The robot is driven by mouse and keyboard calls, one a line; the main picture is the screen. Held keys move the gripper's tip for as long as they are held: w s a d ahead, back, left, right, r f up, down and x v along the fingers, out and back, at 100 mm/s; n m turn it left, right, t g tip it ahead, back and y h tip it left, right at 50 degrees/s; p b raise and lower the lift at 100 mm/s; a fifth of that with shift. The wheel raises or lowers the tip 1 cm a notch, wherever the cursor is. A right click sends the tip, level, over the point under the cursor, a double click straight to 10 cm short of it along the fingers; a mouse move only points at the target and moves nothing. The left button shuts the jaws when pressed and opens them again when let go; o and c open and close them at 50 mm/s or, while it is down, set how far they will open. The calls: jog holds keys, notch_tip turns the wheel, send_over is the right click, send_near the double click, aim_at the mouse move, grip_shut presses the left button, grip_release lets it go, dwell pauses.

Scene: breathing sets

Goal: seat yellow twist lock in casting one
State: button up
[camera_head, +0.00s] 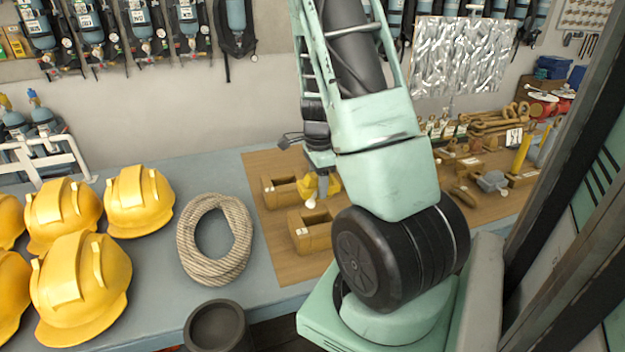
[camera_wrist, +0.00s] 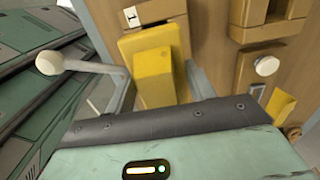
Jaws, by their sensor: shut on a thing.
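My gripper (camera_wrist: 155,90) is shut on the yellow twist lock (camera_wrist: 155,72); one finger shows on each side of it in the wrist view. The lock's lever, with a white knob (camera_wrist: 49,63), sticks out to the left. In the head view the yellow lock (camera_head: 332,184) is partly hidden by my gripper (camera_head: 322,178). Two tan castings with square openings stand by it: a rear one (camera_head: 283,192) and a front one (camera_head: 312,234). A casting with a white tag (camera_wrist: 135,16) shows beyond the lock in the wrist view. I cannot tell whether the lock touches a casting.
The castings stand on a brown board (camera_head: 262,168) on the grey bench. A coiled rope (camera_head: 236,270), several yellow helmets (camera_head: 82,285) and a dark cup (camera_head: 216,328) are to the left. Bare bench shows behind the rope.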

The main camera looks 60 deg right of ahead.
aim_at(317, 199)
jog(key=shift+f+b, duration=2.2)
jog(key=shift+f, duration=0.7)
jog(key=shift+f+b, duration=1.35)
jog(key=shift+f, duration=0.7)
jog(key=o, duration=1.5)
notch_tip(317, 199, up, 18)
jog(key=shift+f+b, duration=0.25)
jog(key=shift+b, duration=0.1)
jog(key=shift+a, duration=0.1)
